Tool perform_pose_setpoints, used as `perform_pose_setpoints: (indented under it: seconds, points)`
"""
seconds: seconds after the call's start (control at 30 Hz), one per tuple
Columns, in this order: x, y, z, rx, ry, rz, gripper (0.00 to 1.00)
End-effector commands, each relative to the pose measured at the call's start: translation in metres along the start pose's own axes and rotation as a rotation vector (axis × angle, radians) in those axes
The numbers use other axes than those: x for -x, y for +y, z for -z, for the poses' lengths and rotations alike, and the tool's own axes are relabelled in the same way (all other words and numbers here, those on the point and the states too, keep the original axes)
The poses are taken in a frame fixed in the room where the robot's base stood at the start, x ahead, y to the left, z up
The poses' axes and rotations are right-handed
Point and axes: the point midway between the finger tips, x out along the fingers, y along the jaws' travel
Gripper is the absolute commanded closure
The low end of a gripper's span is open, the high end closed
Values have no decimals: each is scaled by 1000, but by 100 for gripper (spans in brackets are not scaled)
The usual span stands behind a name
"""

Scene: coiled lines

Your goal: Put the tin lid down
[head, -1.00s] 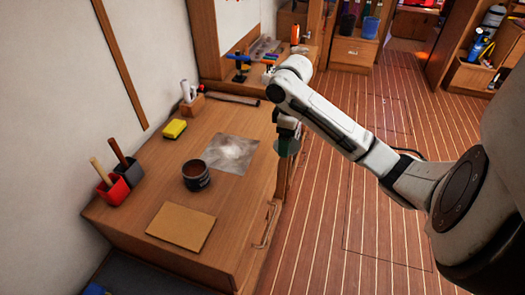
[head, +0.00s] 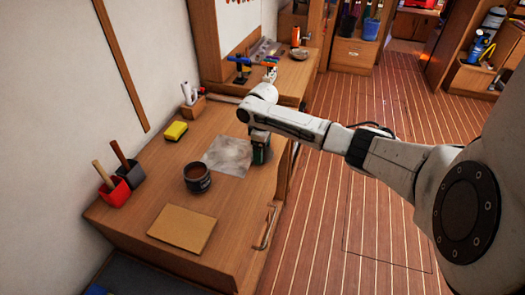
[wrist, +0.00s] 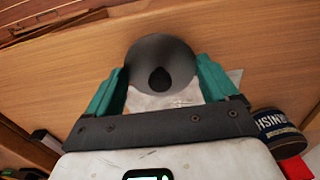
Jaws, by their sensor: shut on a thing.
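The tin lid (wrist: 160,50) is a round grey disc with a dark spot on its face in the wrist view. My gripper (wrist: 161,72) is shut on it, with a teal finger at each side. In the head view my gripper (head: 261,150) hangs over the workbench's right side, by the right edge of a stained grey sheet (head: 226,156). The lid is hidden or too small to make out there. The open tin (head: 197,177), dark with brown contents, stands upright left of and nearer than the gripper. Its label shows in the wrist view (wrist: 276,125).
A brown board (head: 182,228) lies at the bench's near end. A red pot (head: 113,192) and a dark pot hold handled tools on the left. A yellow sponge (head: 176,131) lies near the wall. The bench (head: 150,200) has bare wood around the tin.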

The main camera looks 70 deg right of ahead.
Motion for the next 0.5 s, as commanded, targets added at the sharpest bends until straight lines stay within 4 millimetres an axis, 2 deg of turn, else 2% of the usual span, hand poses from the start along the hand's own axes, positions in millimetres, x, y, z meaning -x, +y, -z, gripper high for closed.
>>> perform_pose_setpoints:
  seconds: [0.13, 0.47, 0.5]
  points:
    - [-10, 0, 0, 0, 0, -1, 42]
    - [-14, 0, 0, 0, 1, -1, 42]
    - [-13, 0, 0, 0, 1, -1, 10]
